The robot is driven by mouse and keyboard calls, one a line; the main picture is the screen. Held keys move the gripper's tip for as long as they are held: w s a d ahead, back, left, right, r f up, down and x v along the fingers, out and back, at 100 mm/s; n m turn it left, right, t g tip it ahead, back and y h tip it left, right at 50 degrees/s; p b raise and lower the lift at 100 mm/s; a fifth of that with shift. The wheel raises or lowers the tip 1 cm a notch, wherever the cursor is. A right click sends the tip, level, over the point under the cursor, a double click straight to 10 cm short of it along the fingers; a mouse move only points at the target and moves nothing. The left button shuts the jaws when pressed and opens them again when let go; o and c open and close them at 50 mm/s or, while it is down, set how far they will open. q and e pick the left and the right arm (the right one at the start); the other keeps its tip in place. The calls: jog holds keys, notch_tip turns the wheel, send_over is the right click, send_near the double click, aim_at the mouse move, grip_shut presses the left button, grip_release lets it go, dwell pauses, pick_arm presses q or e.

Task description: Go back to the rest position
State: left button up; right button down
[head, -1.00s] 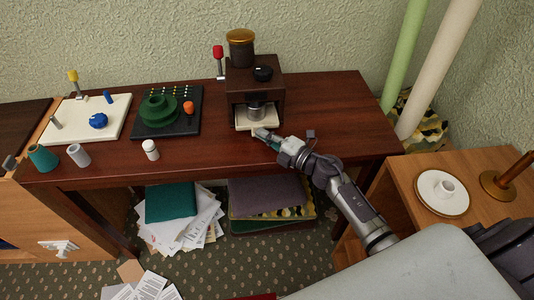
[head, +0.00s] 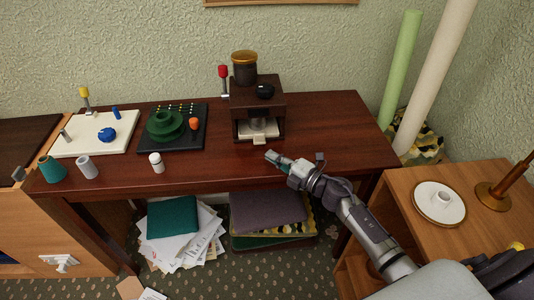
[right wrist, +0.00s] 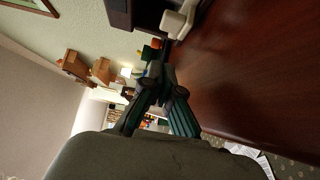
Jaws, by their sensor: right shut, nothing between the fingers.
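My right gripper (head: 274,157) is in front of the coffee machine, over the front part of the dark wooden table (head: 325,125). It is shut and empty, and it also shows in the right wrist view (right wrist: 158,72). The dark brown coffee machine (head: 272,98) stands at the back of the table with a pale tray (head: 258,134) at its base. The gripper is apart from that tray. My left gripper is not in view.
A white board (head: 85,146) and a black board (head: 160,145) with a green round part (head: 165,124) lie on the left. A white bottle (head: 157,163) stands near the front edge. A side table (head: 400,215) with a plate (head: 427,212) is on the right.

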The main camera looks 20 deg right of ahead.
jog(key=s+d+m+h, duration=0.6)
jog(key=s+m+h, duration=0.5)
jog(key=m, duration=0.4)
jog(key=s+a+f+m+g+y, duration=0.1)
jog(key=s+a+f+m+g, duration=0.2)
jog(key=s, duration=0.4)
jog(key=s+a+f+m+g+y, duration=0.1)
jog(key=s+a+m+g, duration=0.15)
jog(key=s+g, duration=0.4)
jog(key=s+a+f+m+g, duration=0.1)
jog(key=s+a+f+g, duration=0.2)
jog(key=s, duration=0.6)
notch_tip(320, 180, down, 23)
jog(key=s+a+g+p, duration=0.1)
jog(key=p, duration=0.1)
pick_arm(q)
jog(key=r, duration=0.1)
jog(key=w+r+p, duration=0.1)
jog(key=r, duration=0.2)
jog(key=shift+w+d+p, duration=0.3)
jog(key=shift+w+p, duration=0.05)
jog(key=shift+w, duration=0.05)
pick_arm(e)
jog(key=s+d+f+g, duration=0.1)
jog(key=s+d+f, duration=0.2)
jog(key=s+f, duration=1.2)
jog(key=shift+s, duration=1)
